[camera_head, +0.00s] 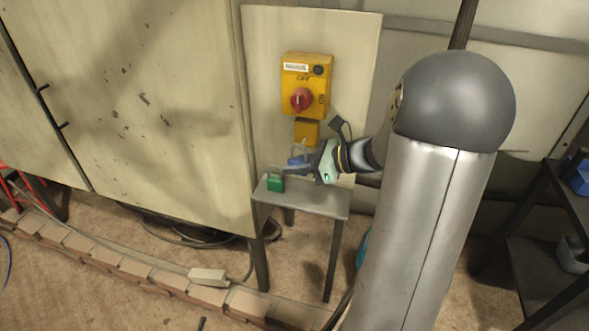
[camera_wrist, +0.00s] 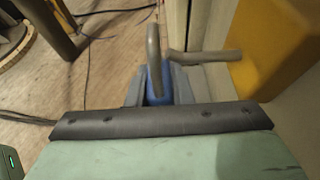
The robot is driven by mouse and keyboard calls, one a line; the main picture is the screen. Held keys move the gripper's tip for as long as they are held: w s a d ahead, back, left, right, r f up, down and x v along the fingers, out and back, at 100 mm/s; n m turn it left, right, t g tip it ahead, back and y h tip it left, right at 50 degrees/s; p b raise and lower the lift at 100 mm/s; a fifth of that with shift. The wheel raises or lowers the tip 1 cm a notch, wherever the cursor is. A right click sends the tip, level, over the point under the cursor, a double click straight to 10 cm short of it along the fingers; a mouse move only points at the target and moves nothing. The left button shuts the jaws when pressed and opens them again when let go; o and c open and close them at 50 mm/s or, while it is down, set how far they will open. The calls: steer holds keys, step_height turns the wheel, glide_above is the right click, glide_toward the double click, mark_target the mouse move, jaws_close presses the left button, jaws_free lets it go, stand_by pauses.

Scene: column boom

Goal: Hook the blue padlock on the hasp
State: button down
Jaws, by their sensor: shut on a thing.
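My gripper (camera_head: 299,167) is shut on the blue padlock (camera_head: 296,161), just above the small table and below the yellow switch box. In the wrist view the padlock's blue body (camera_wrist: 155,88) sits between the dark fingers, and its grey shackle (camera_wrist: 154,45) stands up. The hasp looks to be the grey rod (camera_wrist: 205,56) reaching left from the yellow box (camera_wrist: 280,45). The rod's free end is just right of the shackle; it does not pass visibly through the loop. I cannot tell whether they touch.
A green padlock (camera_head: 275,183) sits on the left end of the small grey table (camera_head: 320,202). The yellow switch box (camera_head: 304,85) with a red knob is on a pale panel (camera_head: 262,60). A dark shelf (camera_head: 540,255) stands at the right.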

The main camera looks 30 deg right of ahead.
steer(key=shift+w+d+f, duration=0.3)
steer(key=shift+w+d, duration=0.15)
steer(key=shift+w, duration=0.05)
steer(key=shift+w+d+f, duration=0.25)
steer(key=shift+w+d, duration=0.15)
steer(key=shift+w, duration=0.05)
steer(key=c, duration=1.2)
jaws_free()
steer(key=shift+d, duration=0.1)
